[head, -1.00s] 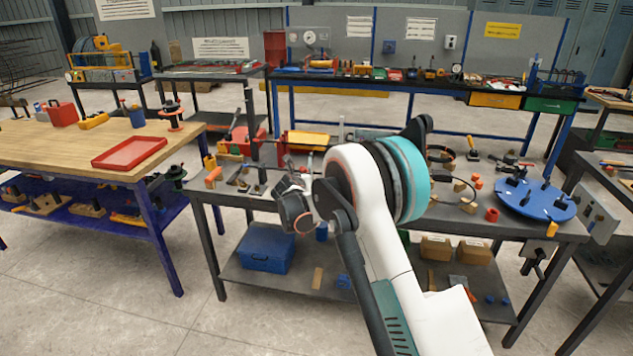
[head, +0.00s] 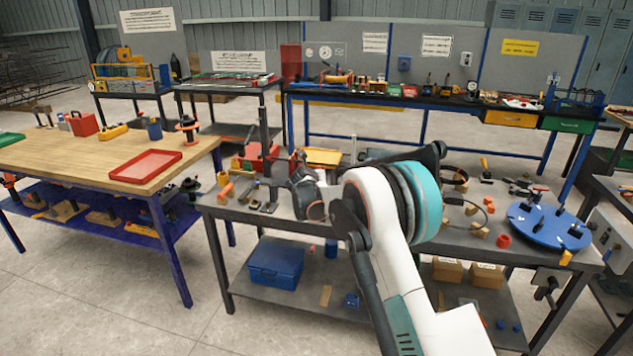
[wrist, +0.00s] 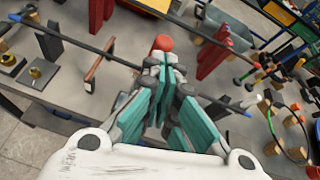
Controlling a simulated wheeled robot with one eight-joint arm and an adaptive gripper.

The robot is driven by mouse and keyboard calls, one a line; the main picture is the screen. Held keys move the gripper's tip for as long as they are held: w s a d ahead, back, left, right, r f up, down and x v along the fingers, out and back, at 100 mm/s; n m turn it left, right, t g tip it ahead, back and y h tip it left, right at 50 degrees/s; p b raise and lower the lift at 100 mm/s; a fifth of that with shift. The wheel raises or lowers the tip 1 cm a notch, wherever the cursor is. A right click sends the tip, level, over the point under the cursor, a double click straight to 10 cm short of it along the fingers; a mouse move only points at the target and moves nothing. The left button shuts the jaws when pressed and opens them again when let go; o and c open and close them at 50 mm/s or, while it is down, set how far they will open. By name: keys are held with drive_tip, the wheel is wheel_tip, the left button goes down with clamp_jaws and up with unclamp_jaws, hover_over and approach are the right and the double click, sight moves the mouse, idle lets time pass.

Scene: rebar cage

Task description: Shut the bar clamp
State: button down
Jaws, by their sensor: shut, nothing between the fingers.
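My gripper (wrist: 163,68) is shut and empty, its teal-padded fingers together in the wrist view. An orange-red round knob (wrist: 163,43) shows just beyond the fingertips; I cannot tell whether they touch it. It looks like the end of a clamp handle, but my fingers hide what lies below it. A long dark bar (wrist: 85,46) runs slantwise behind my gripper and comes out at its right. The clamp's jaw is not clear in either view.
The grey bench (head: 232,215) holds red fixtures (head: 257,158), an upright dark post (head: 263,130), small tools and a blue round plate (head: 550,225). A wooden table (head: 85,165) with a red tray (head: 145,166) stands left. Floor in front is clear.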

drive_tip(key=shift+w+d+r, duration=0.1)
drive_tip(key=shift+w+r, duration=0.1)
drive_tip(key=shift+w, duration=0.2)
idle(0.3)
